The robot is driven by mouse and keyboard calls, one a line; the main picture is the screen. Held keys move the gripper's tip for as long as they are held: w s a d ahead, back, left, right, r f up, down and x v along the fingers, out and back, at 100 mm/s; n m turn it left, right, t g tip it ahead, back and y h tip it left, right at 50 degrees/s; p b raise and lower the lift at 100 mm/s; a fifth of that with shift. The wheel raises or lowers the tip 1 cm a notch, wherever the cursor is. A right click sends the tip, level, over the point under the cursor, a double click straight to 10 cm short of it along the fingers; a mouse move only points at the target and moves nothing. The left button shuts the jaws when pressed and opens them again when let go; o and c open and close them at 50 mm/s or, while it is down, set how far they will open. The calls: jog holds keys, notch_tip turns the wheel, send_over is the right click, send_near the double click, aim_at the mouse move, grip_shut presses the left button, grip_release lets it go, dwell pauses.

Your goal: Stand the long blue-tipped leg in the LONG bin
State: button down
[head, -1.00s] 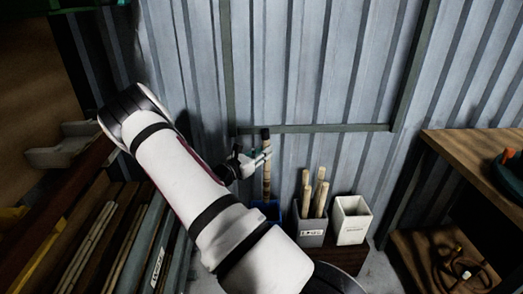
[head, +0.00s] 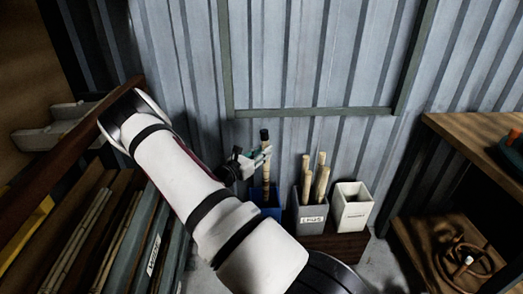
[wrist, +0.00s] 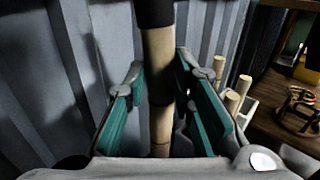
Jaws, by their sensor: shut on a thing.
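My gripper (head: 262,157) is shut on an upright tan leg (head: 265,170) with a dark tip; I cannot tell that tip as blue. In the wrist view the leg (wrist: 160,85) stands between the teal finger pads, with the dark band at the top edge. The leg's lower part lines up with a blue bin (head: 258,197); I cannot tell how deep it is inside. The grey bin labelled LONG (head: 312,221) stands just right of the blue one and holds several tan legs (head: 318,180).
A white bin (head: 353,207) stands right of the grey one, with no legs showing above its rim. A wooden bench (head: 470,140) is at the right, with a coiled item (head: 465,258) below. Long boards (head: 120,235) lean at the left. A corrugated wall (head: 310,60) closes the back.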

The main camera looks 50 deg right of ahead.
aim_at(263, 170)
jog(key=shift+f+b, duration=2.35)
jog(key=shift+f, duration=2.1)
jog(key=c, duration=1.3)
grip_release()
jog(key=a, duration=0.7)
jog(key=shift+w+a, duration=0.2)
jog(key=shift+w, duration=0.1)
